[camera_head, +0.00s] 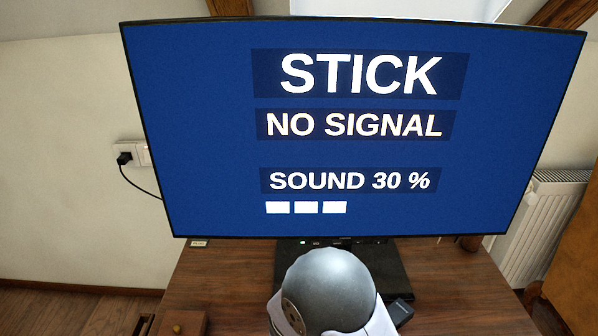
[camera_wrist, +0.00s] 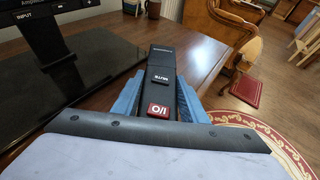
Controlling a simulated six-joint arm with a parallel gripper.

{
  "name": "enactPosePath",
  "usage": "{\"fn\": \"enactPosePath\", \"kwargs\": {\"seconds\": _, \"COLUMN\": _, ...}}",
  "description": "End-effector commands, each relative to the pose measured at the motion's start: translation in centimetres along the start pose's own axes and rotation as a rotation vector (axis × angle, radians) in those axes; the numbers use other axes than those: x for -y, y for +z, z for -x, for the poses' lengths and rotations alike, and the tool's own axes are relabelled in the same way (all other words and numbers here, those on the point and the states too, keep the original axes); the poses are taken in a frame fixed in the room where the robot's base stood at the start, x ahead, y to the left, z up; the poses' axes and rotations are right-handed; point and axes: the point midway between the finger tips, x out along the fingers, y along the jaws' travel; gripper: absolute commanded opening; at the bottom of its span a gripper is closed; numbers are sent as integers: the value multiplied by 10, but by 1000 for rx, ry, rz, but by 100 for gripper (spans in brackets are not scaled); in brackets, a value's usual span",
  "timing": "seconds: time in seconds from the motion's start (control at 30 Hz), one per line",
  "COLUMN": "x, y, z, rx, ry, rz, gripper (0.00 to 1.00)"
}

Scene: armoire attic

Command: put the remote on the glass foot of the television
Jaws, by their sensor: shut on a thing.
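The black remote (camera_wrist: 161,62), with a red I/O button and a MUTE button, is between the blue fingers of my gripper (camera_wrist: 162,80) in the wrist view. My gripper is shut on it, and its far end reaches past the fingertips. A dark end of the remote (camera_head: 401,311) shows beside my arm in the head view. The glossy black glass foot (camera_wrist: 92,72) lies just left of the remote in the wrist view; it also shows behind my arm in the head view (camera_head: 390,272). The remote is beside the foot, over the wood; its height is unclear.
The television (camera_head: 350,130) stands upright on the foot, its screen reading STICK, NO SIGNAL, SOUND 30 %. Its dark stand neck (camera_wrist: 50,38) rises from the foot. The brown wooden top (camera_head: 225,285) has free room left of the foot. A wooden chair (camera_wrist: 235,45) stands beyond.

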Motion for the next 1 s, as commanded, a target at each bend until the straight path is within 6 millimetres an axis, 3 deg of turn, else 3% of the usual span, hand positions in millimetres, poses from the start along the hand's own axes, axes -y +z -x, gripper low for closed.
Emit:
{"fn": "enactPosePath", "kwargs": {"seconds": 0.23, "x": -18, "y": -8, "z": 22, "rx": 1, "ry": 76, "rz": 31, "gripper": 14}}
{"fn": "enactPosePath", "kwargs": {"seconds": 0.47, "x": -16, "y": 7, "z": 26, "rx": 1, "ry": 69, "rz": 29, "gripper": 14}}
{"fn": "enactPosePath", "kwargs": {"seconds": 0.73, "x": -17, "y": 33, "z": 37, "rx": 2, "ry": 68, "rz": 29, "gripper": 14}}
{"fn": "enactPosePath", "kwargs": {"seconds": 1.0, "x": -17, "y": 76, "z": 54, "rx": 2, "ry": 68, "rz": 30, "gripper": 14}}
